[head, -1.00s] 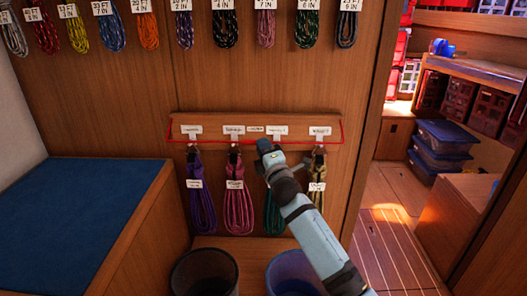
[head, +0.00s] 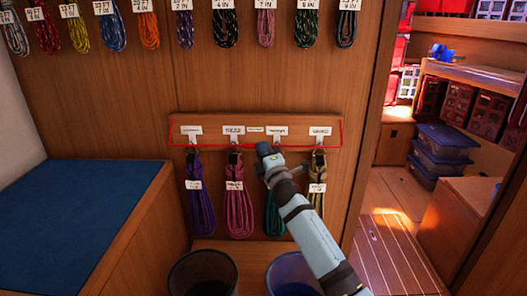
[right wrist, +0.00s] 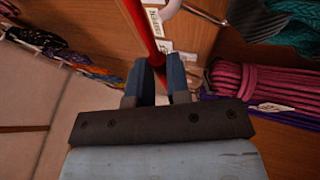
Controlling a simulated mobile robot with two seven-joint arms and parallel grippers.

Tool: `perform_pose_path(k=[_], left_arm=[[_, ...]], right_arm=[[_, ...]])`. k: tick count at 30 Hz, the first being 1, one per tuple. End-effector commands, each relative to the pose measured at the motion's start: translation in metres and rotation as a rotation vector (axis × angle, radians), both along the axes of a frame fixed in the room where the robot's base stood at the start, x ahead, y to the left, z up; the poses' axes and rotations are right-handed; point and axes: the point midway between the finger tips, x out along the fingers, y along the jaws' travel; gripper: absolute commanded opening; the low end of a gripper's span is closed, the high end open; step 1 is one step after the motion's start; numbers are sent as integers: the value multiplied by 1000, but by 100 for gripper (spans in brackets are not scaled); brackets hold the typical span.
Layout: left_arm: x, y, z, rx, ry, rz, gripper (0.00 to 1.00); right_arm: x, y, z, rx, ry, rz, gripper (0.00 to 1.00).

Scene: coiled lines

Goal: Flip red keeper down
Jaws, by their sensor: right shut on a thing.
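The red keeper (head: 215,147) is a thin red bar. It runs across the lower part of a wooden hook board (head: 210,121), in front of the hooks, and bends up at both ends. My right gripper (head: 265,149) is at the bar, right of its middle. In the right wrist view the keeper (right wrist: 137,25) runs down to between the two fingertips (right wrist: 158,72), which are shut on it. The exact grip is partly hidden by the fingers. My left gripper is not in view.
Coiled ropes hang below the board: purple (head: 202,210), pink (head: 238,210), teal (head: 272,215) and tan (head: 317,185). My right arm partly covers the teal one. A black bin (head: 203,275) and a blue bin (head: 290,275) stand below. A blue-topped bench (head: 70,220) is at left.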

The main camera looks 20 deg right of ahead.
Motion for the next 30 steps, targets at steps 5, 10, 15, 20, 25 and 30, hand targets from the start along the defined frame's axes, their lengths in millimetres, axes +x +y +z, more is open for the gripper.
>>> perform_pose_path(k=[5,10,15,20,25,30], left_arm=[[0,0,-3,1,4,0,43],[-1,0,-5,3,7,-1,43],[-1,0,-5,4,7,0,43],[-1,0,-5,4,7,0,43],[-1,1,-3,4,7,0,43],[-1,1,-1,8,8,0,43]], right_arm=[[1,-5,-12,4,22,-10,0],[1,-4,-11,3,20,-10,42],[1,-4,-10,2,18,-8,42],[1,-3,-10,2,17,-6,42],[-9,-2,-13,1,18,-6,42],[-39,0,-22,2,17,-5,42]])
